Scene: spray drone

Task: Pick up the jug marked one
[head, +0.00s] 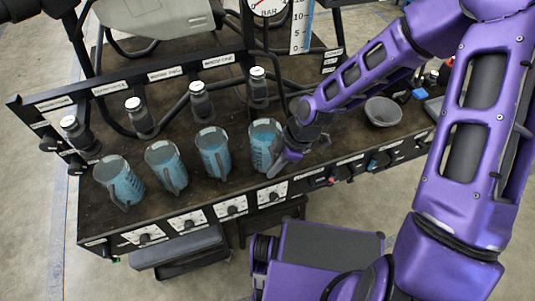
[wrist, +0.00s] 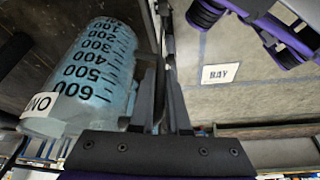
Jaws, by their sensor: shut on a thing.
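Several clear jugs of blue liquid stand in a row on the dark bench. My gripper (head: 290,153) is at the right side of the rightmost jug (head: 264,146) and is shut on its handle. That jug looks upright, on or very near the bench top. The other jugs (head: 214,152), (head: 166,166) and (head: 119,181) show no readable mark.
Small dark bottles with white caps (head: 200,102) stand behind the jugs, below a labelled rail. A grey bowl (head: 382,111) sits to the right of my gripper. A gauge (head: 268,6) and frame tubes rise behind. The floor shows a BAY sign (wrist: 221,73).

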